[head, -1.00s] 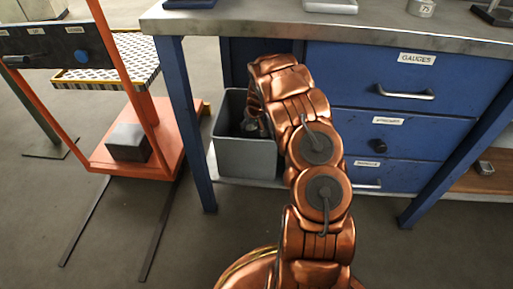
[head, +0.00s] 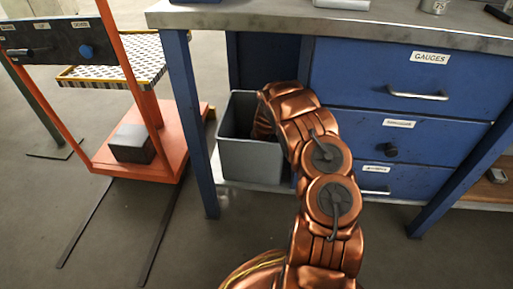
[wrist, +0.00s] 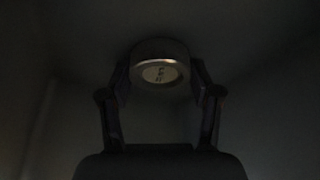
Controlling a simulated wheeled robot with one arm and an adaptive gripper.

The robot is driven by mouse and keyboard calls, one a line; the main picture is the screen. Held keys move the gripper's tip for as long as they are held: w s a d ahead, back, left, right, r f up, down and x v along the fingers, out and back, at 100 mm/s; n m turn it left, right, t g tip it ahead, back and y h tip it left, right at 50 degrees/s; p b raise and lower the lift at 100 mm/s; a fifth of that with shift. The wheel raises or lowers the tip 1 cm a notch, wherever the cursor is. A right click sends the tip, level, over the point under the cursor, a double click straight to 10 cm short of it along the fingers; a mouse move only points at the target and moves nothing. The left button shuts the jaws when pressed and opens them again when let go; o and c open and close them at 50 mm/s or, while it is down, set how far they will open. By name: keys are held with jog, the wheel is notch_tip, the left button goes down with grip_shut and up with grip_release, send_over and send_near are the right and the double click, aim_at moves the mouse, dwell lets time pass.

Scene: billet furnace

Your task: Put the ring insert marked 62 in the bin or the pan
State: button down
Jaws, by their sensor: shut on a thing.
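The ring insert (wrist: 160,64) is a short metal ring with a pale, marked face. The marking is too dark and small to read surely. My gripper (wrist: 160,78) is shut on it, one finger on each side, in the wrist view. Dark walls surround it there. In the head view, the grey open-topped bin (head: 250,160) stands under the bench at left. My arm bends down into it, and the gripper and ring are hidden inside. I see no pan.
The blue bench (head: 380,75) has drawers right of the bin, and its leg (head: 195,120) stands close at left. Another ring marked 75 (head: 434,6) sits on top. An orange trolley (head: 140,150) stands at left. Open floor lies in front.

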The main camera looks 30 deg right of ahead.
jog(key=shift+c, duration=1.2)
grip_release()
jog(key=shift+f, duration=0.1)
jog(key=p+v, duration=0.3)
jog(key=v, duration=0.9)
jog(key=shift+a, duration=0.1)
